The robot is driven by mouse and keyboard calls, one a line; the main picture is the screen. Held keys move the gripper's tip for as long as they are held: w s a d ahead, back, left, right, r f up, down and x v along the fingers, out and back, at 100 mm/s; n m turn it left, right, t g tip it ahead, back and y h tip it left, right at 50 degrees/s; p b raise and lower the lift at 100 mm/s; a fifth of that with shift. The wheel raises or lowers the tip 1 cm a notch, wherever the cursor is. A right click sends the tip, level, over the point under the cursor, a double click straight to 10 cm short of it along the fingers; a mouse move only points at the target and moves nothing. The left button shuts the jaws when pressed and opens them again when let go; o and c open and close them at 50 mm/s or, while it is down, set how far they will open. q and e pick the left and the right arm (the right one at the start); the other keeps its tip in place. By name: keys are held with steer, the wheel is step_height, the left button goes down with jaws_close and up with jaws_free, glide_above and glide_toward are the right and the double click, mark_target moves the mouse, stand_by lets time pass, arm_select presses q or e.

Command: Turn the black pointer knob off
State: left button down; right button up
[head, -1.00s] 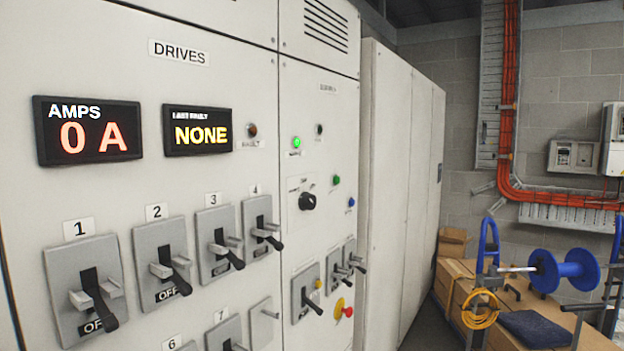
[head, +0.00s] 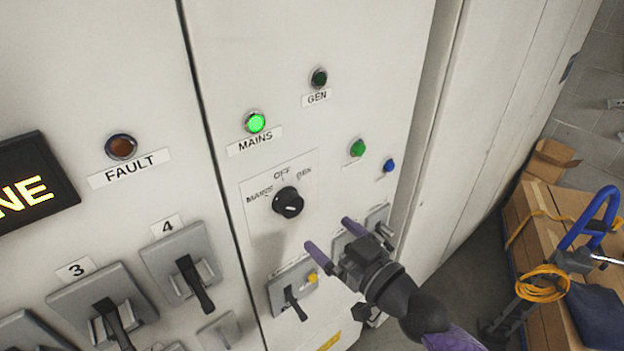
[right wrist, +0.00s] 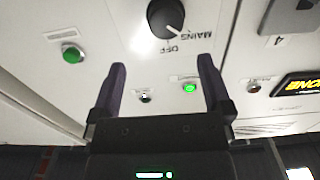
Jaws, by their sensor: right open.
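The black pointer knob (head: 288,202) is on a white label plate on the cabinet front, with MAINS at its left, OFF above and GEN at its right. In the right wrist view the knob (right wrist: 165,18) is at the top edge, partly cut off; its pale line seems to point toward the MAINS side. My right gripper (head: 331,238) is open and empty, below and right of the knob, apart from it. Its two purple fingers (right wrist: 161,65) show spread in the right wrist view, with the knob beyond their tips. My left gripper is not in view.
A lit green MAINS lamp (head: 255,123), a dark GEN lamp (head: 319,77), a green button (head: 358,148) and a blue button (head: 389,166) surround the knob. Lever switches (head: 293,289) sit below, near my right arm. Cardboard boxes and a blue-handled cart (head: 600,215) stand at the right.

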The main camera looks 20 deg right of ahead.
mark_target(295, 209)
steer(key=w+a, duration=0.2)
steer(key=w, duration=0.1)
steer(key=shift+r+p, duration=0.2)
steer(key=shift+p, duration=0.1)
steer(key=x, duration=0.5)
steer(key=shift+w+d+f, duration=0.1)
steer(key=shift+f, duration=0.1)
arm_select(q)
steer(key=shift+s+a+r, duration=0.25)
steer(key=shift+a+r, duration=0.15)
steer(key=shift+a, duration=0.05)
arm_select(e)
steer(key=shift+w+a, duration=0.25)
steer(key=shift+w, duration=0.05)
steer(key=c, duration=1.2)
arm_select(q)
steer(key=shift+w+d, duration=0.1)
